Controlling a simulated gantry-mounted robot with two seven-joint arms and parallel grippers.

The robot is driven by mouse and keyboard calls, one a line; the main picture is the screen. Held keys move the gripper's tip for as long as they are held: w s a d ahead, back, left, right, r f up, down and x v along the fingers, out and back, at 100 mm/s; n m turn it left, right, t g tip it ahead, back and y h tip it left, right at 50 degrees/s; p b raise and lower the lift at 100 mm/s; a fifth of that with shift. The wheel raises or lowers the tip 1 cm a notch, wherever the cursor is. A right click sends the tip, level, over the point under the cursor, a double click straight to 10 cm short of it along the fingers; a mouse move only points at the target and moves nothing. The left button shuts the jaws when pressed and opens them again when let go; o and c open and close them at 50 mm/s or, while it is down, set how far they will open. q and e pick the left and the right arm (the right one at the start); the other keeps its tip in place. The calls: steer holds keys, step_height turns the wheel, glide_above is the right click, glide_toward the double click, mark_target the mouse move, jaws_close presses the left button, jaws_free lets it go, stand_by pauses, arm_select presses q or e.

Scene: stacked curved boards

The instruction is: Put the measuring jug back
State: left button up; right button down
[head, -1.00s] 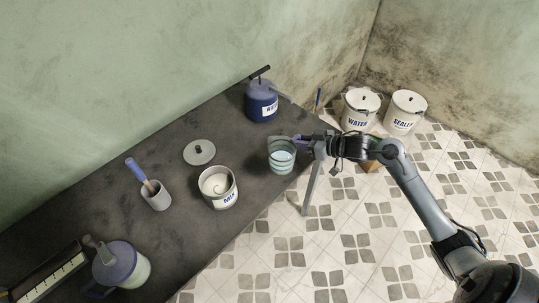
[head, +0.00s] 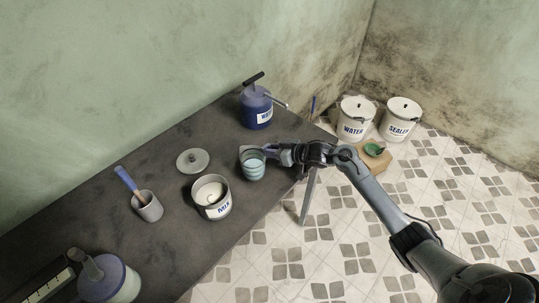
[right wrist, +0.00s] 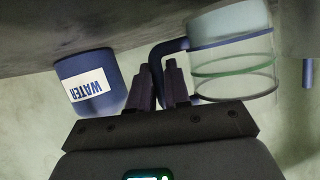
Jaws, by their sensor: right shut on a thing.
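The measuring jug (head: 252,168) is a clear cup with green-blue bands and pale liquid in it. In the head view it is over the dark table, right of the MIX pot (head: 212,197). My right gripper (head: 271,156) is shut on its blue handle. In the right wrist view, which is upside down, the jug (right wrist: 235,68) is at the right and the handle (right wrist: 160,55) runs to my fingertips (right wrist: 161,72). The jug looks upright. I cannot tell whether its base touches the table. My left gripper is not in view.
On the dark table (head: 150,265) stand a blue WATER can (head: 257,110), a grey lid (head: 193,161), a brush cup (head: 147,206) and a blue-lidded container (head: 112,280). WATER (head: 355,120) and SEALER (head: 401,121) buckets and a wooden box (head: 378,163) stand on the floor.

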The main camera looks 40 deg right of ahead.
steer(key=shift+f, duration=0.9)
steer(key=shift+f, duration=0.2)
steer(key=c, duration=1.1)
jaws_free()
steer(key=shift+r, duration=0.15)
steer(key=shift+s+r, duration=0.1)
steer(key=shift+s, duration=0.05)
steer(key=p+v, duration=0.2)
steer(key=v, duration=0.9)
steer(key=shift+s+d+r, duration=0.1)
steer(key=shift+s+d, duration=0.05)
steer(key=shift+s, duration=0.2)
